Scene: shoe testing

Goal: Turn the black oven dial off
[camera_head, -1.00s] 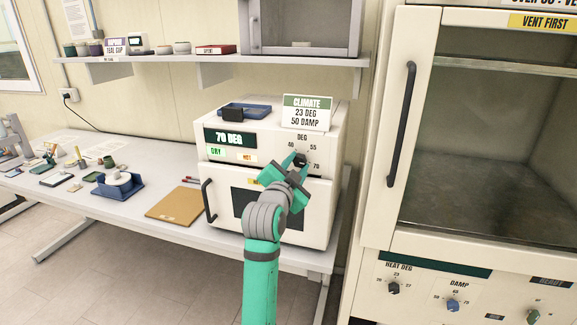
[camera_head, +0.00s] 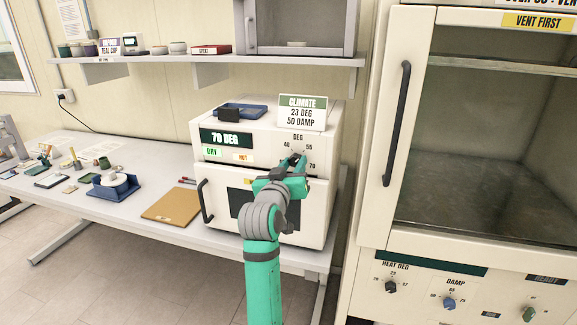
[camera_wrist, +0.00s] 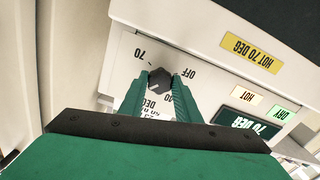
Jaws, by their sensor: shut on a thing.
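The black oven dial (camera_wrist: 160,82) shows in the wrist view on the white front panel, with the marks 70 and OFF close by. My gripper (camera_wrist: 158,88) has its green fingers on both sides of the dial and is shut on it. In the head view my gripper (camera_head: 294,162) is at the upper right of the white oven's front (camera_head: 225,170), covering most of the dial. The oven's display (camera_head: 226,138) reads 70 DEG, with DRY and HOT labels below. Which mark the dial points to is too small to tell.
The oven stands on a white bench (camera_head: 110,215) with a clipboard (camera_head: 171,205) to its left. A blue tray (camera_head: 240,110) and a CLIMATE sign (camera_head: 302,112) are on top of it. A large cabinet (camera_head: 395,250) with other dials stands close on the right.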

